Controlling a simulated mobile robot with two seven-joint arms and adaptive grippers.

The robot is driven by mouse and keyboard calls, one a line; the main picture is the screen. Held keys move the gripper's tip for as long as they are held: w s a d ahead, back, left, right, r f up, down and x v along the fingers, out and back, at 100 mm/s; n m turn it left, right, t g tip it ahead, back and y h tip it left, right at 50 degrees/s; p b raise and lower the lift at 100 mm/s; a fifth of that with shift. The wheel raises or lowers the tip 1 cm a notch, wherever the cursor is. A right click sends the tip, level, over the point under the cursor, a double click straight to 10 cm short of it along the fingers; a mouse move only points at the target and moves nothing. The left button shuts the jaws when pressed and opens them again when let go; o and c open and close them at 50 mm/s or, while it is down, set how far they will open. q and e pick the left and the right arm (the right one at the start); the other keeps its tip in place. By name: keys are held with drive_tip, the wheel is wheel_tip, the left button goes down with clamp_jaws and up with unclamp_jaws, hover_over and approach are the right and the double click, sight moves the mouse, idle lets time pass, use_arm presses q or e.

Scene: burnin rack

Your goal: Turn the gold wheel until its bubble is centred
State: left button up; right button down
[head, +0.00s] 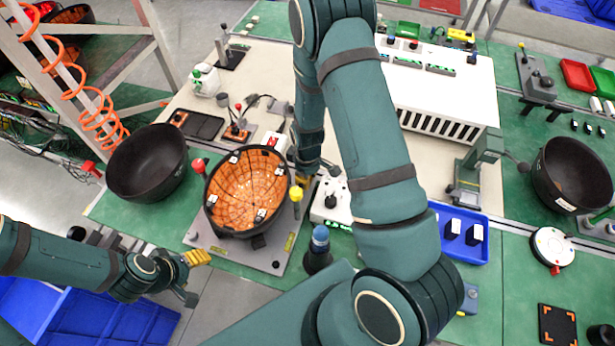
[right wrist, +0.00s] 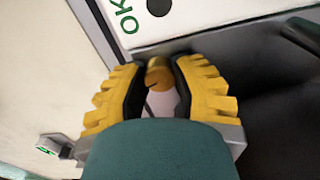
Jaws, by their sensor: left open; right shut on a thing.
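The gold wheel (right wrist: 158,75) shows in the right wrist view as a small gold round piece between the yellow fingers of my right gripper (right wrist: 158,88). That gripper is shut on it, with a finger on either side. In the head view my right arm covers the wheel, and only a little of the yellow of my right gripper (head: 303,182) shows beside the white device. I cannot make out the bubble in either view. My left gripper (head: 195,270) is open and empty, low at the left, in front of the grey base plate.
An orange-lined black bowl (head: 248,190) sits on the grey plate (head: 215,247). A yellow-topped knob (head: 296,194) and a blue-topped post (head: 320,240) stand close to my right arm. Empty black bowls stand left (head: 147,165) and right (head: 577,172). A blue tray (head: 478,262) holds dark blocks.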

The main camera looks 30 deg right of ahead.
drive_tip(key=c, duration=0.7)
unclamp_jaws()
drive_tip(key=shift+r, duration=0.15)
wheel_tip(320, 180, up, 12)
drive_tip(key=shift+f, duration=0.15)
